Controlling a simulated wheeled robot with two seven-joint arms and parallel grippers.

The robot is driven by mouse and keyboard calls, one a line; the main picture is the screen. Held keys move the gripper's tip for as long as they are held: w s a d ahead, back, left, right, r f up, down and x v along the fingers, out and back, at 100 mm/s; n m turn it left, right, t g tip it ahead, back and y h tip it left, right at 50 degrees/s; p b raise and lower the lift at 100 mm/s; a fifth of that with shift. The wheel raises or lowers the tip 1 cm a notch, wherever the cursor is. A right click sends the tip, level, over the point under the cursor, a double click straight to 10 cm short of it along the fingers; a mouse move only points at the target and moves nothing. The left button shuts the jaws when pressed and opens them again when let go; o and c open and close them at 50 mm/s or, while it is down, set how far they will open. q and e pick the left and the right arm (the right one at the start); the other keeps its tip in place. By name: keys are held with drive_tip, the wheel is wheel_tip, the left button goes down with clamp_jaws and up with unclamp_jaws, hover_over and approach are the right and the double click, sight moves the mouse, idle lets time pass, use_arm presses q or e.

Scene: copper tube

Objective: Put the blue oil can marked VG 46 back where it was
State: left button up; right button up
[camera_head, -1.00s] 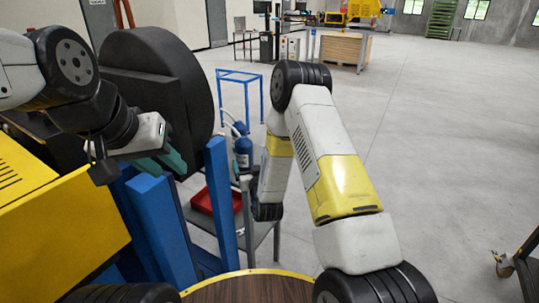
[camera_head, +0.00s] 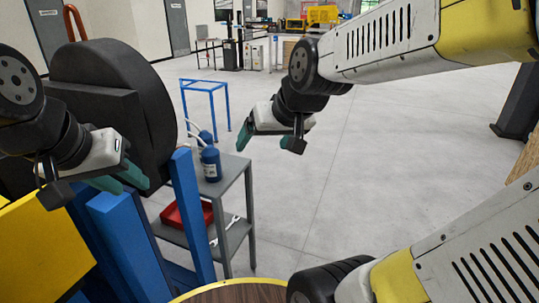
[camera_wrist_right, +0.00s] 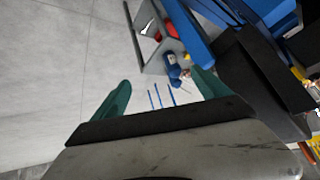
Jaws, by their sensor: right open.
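A blue oil can (camera_head: 210,164) with a pale label stands upright on the grey trolley's top shelf (camera_head: 236,164). A second blue can (camera_head: 205,138) stands just behind it, partly hidden. Their markings are too small to read. White spouts rise from them. In the right wrist view, a blue can (camera_wrist_right: 172,60) shows beyond the fingers, near the right one. My right gripper (camera_head: 262,140) is open and empty, to the right of the cans and apart from them. My left gripper (camera_head: 122,182) looks open and empty, beside the blue posts at the left.
A red tray (camera_head: 186,214) and a wrench-like tool (camera_head: 228,230) lie on the trolley's lower shelf. Blue posts (camera_head: 190,205) and a large black round machine part (camera_head: 115,90) stand left of the trolley. A blue frame (camera_head: 205,88) stands behind. The floor to the right is clear.

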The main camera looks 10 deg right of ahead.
drive_tip(key=s+d+g, duration=0.1)
drive_tip(key=s, duration=0.7)
drive_tip(key=shift+s+d, duration=0.2)
drive_tip(key=shift+s, duration=0.15)
